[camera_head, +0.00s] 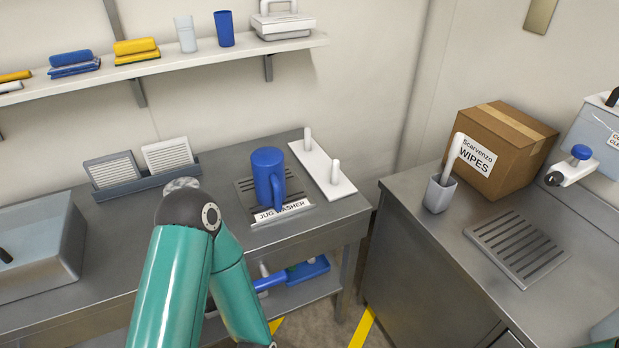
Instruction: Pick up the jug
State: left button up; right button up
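The blue jug (266,168) stands upright or inverted, I cannot tell which, on a slotted drain plate (246,190) set in the left steel counter. Its top looks closed and its handle faces me. A white label reading "JUG WASHER" (283,213) lies in front of it, partly covered by the handle. One of my teal arms rises from the bottom edge, bends at a dark joint left of the jug and runs back down out of view. Neither gripper shows, and nothing is holding the jug.
A white board with two pegs (323,171) is right of the jug. A panel rack (147,180) is behind left, a sink (40,250) far left. The right counter holds a carton (500,150) and a grey cup (439,194). A floor gap separates the counters.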

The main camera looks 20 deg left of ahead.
aim_at(268, 164)
jog(key=k, duration=0.95)
jog(key=u, duration=0.4)
jog(key=i, duration=0.9)
